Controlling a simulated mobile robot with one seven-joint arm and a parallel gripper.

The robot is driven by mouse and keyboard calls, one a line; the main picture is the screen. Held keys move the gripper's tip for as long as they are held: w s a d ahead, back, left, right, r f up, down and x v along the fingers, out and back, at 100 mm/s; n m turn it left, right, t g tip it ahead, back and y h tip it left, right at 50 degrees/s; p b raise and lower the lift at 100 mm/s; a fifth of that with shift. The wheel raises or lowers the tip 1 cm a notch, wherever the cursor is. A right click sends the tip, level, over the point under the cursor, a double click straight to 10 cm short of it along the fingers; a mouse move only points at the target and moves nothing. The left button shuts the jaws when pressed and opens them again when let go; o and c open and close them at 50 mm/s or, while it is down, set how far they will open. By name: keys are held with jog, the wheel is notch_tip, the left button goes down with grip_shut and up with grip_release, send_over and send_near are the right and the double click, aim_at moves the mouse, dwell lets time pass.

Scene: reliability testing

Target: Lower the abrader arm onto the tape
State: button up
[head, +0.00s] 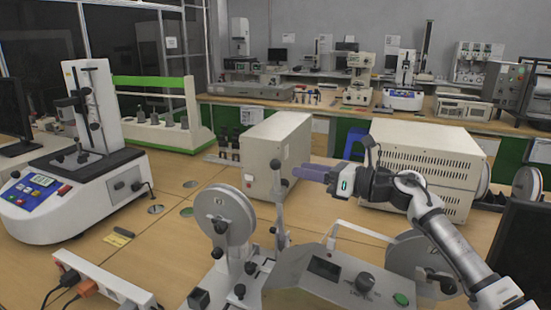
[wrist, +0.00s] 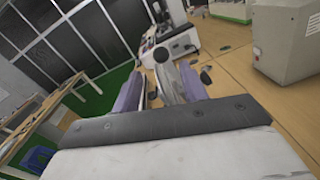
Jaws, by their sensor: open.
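The abrader machine (head: 340,275) stands on the near bench in the head view, with a grey control panel and a reel (head: 224,215) at its left. A slim grey lever (head: 281,212), which looks like the abrader arm, stands upright with a knob at its top. My gripper (head: 300,173) reaches left with its purple fingers open, close to the knob. In the wrist view, a grey rounded part (wrist: 164,75), apparently the lever, shows between the open fingers; contact cannot be told. The tape is not clearly visible; a pale strip (head: 362,230) arches behind the panel.
A beige box (head: 285,140) stands just behind the lever, and a larger vented cabinet (head: 425,160) is behind my arm. A white tester (head: 75,190) stands at left. A power strip (head: 105,285) lies at front left. Some bench between them is bare.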

aim_at(275, 169)
jog(key=p+x, duration=0.2)
jog(key=x, duration=0.6)
jog(key=shift+w+a, duration=0.2)
jog(key=shift+a, duration=0.05)
grip_shut()
